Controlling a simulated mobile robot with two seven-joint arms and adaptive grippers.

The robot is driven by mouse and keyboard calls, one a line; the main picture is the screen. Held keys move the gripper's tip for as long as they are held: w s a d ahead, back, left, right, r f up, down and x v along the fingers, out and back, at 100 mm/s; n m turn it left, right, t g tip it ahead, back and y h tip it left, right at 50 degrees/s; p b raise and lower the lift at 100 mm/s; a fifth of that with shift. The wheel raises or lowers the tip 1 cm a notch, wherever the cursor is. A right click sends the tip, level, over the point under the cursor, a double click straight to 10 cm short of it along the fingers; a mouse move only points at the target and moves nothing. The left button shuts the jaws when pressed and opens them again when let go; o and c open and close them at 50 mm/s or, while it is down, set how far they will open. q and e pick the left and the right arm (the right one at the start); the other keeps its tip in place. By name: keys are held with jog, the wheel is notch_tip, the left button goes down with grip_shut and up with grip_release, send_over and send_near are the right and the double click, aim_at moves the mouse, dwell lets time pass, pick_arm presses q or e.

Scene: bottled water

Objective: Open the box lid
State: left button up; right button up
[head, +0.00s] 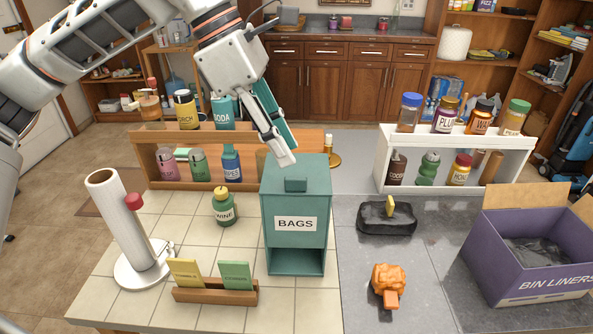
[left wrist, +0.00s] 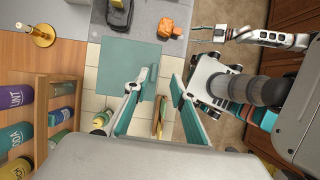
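The teal box labelled BAGS (head: 298,245) stands upright on the counter, with an open slot low in its front. The lid also shows as a teal square in the left wrist view (left wrist: 125,60). My left gripper (head: 284,152) is above the lid, behind the handle in the head view. Its fingers (left wrist: 162,84) are spread with nothing between them.
A green bottle (head: 224,208) and a card holder (head: 215,292) stand left of the box, with a paper towel roll (head: 122,220) further left. A black pouch (head: 386,218), an orange item (head: 388,280) and a purple bin (head: 535,245) are right. Bottle shelves (head: 150,152) stand behind.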

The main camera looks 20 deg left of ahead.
aim_at(294, 177)
pick_arm(q)
jog(key=shift+y, duration=0.3)
jog(key=x, duration=0.4)
jog(key=a+x, duration=0.1)
jog(key=x, duration=0.2)
jog(key=shift+w+a+f+b, duration=0.15)
jog(key=shift+w+b, duration=0.15)
jog(key=shift+c, duration=0.4)
grip_shut()
